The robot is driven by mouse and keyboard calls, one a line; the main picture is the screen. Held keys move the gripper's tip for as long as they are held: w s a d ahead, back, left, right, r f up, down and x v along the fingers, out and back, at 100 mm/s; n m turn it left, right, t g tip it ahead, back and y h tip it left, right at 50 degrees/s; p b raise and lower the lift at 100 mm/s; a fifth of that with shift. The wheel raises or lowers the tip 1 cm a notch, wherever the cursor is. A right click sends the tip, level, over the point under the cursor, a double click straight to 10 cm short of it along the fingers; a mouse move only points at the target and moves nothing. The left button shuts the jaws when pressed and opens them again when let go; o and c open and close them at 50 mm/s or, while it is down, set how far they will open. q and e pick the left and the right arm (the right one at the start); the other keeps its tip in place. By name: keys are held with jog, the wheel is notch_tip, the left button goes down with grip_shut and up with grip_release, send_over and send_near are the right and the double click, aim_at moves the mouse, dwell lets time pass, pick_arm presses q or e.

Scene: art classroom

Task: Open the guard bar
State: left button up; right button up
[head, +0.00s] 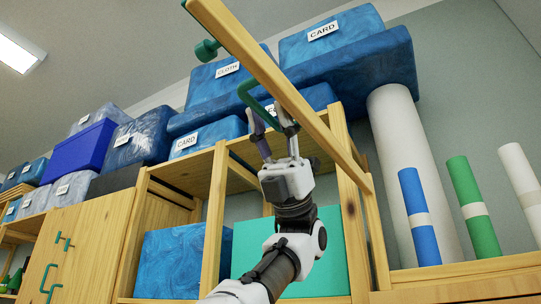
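The guard bar (308,117) is a long pale wooden bar. It slants from the top left down to the right, raised at its upper left end, in front of the wooden shelf unit. A green looped handle (259,112) is fixed to its side, and a green knob (207,50) sits near its upper end. My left gripper (267,112) reaches up from below to the handle. Its fingers stand apart with part of the handle between them; whether they touch it is hard to tell. My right gripper is not in view.
Blue bins labelled CARD (327,45) and CLOTH are stacked on the shelf unit (200,172). A teal panel or box (329,238) is below. White (405,150), blue (419,215) and green (472,205) rolls stand at right. A wooden cabinet door (80,247) is at left.

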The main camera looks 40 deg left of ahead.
pick_arm(q)
jog(key=v, duration=1.2)
jog(key=shift+w, duration=0.15)
